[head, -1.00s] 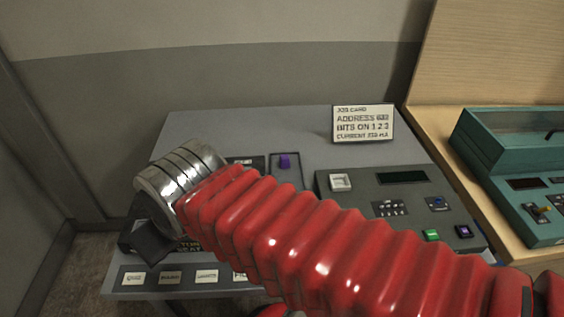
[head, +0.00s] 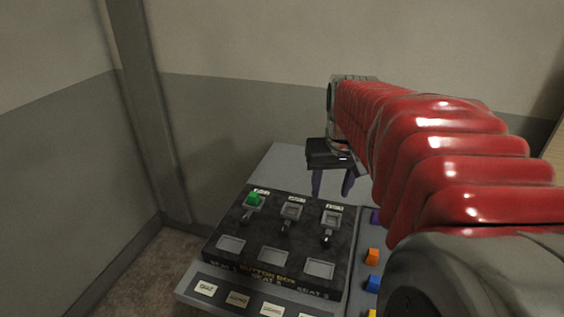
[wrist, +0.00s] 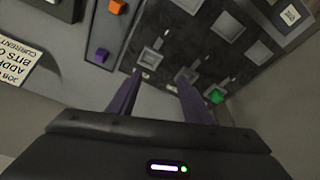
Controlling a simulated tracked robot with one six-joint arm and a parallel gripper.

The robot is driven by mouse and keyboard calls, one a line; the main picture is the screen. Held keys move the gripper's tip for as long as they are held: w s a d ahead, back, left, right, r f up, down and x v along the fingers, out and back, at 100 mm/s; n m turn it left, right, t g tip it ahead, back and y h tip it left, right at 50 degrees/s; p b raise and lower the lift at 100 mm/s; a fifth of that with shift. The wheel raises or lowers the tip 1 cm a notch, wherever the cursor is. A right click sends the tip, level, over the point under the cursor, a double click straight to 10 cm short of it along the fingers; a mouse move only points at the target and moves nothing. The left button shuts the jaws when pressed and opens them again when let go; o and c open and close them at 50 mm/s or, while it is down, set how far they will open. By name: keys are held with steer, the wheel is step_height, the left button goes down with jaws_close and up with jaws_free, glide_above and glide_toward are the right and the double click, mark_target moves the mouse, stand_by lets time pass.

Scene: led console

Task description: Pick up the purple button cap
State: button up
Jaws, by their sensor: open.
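The purple button cap (head: 376,216) sits in a strip to the right of the button box in the head view, partly covered by my arm. It shows clearly in the wrist view (wrist: 101,55), left of my fingers, below an orange cap. My gripper (head: 332,194) is open and empty, with its fingers pointing down behind the back edge of the button box. In the wrist view my gripper (wrist: 160,78) has two purple-grey fingers apart with nothing between them. The purple cap lies outside them.
The black button box (head: 268,238) has several square sockets, small levers and a green cap (head: 254,199). Orange (head: 372,256) and blue (head: 373,283) caps stand in the strip. A lettered card (wrist: 15,62) stands at left in the wrist view. The wall rises behind the console.

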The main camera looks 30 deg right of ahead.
steer(key=s+d+f+m, duration=0.1)
steer(key=d, duration=0.7)
steer(key=s+d+f+m+g, duration=0.1)
steer(key=s+d+f+m, duration=0.1)
steer(key=d, duration=0.7)
steer(key=shift+s+d, duration=0.25)
steer(key=x, duration=0.8)
steer(key=shift+s+a+f, duration=0.1)
steer(key=shift+a+f, duration=0.05)
steer(key=shift+f, duration=0.1)
steer(key=shift+f, duration=0.1)
steer(key=shift+w+x, duration=0.1)
steer(key=shift+x, duration=1.15)
steer(key=shift+w+x, duration=0.15)
steer(key=shift+x, duration=1.15)
